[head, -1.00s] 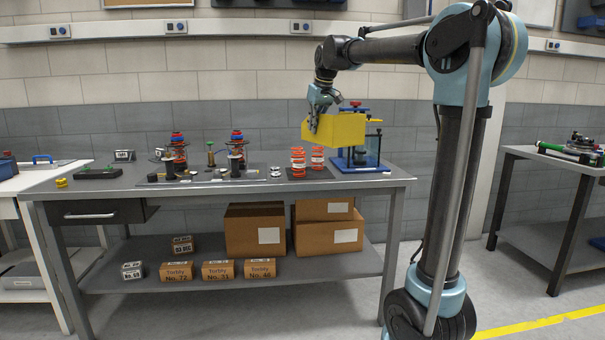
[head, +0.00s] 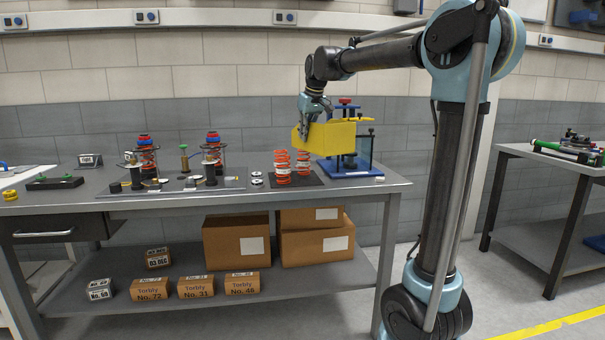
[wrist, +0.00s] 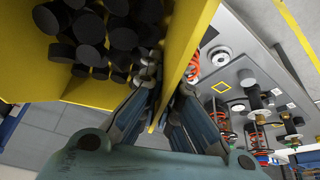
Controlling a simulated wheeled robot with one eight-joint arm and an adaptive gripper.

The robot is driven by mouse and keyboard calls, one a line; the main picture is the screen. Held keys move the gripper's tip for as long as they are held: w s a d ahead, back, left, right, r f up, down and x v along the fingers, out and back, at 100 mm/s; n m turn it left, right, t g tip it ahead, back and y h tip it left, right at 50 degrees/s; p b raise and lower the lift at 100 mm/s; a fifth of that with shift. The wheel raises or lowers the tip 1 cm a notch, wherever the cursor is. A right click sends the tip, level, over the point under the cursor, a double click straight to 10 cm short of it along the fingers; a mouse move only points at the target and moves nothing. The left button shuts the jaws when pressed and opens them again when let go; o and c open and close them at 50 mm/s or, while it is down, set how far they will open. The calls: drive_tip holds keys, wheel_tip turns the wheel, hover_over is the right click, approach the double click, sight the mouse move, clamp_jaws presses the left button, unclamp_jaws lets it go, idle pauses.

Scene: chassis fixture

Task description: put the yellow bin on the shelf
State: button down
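The yellow bin (head: 334,136) is held in the air above the right part of the workbench, in front of the blue press. In the wrist view the bin (wrist: 206,22) holds several black round pieces (wrist: 92,36). My gripper (head: 305,137) is shut on the bin's wall; in the wrist view its fingers (wrist: 158,112) lie on both sides of that wall. The shelf under the workbench (head: 330,276) carries cardboard boxes; its right end is bare.
Orange springs (head: 282,166), a blue press (head: 348,165) and a plate with spring assemblies (head: 170,186) stand on the bench top. Large cartons (head: 237,242) and several small labelled boxes (head: 196,287) sit on the lower shelf. Another table (head: 560,160) stands right.

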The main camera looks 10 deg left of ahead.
wheel_tip(320, 180, down, 14)
drive_tip(key=shift+s+a+r, duration=0.1)
drive_tip(key=shift+a+r, duration=0.05)
idle(0.5)
drive_tip(key=c, duration=1.8)
unclamp_jaws()
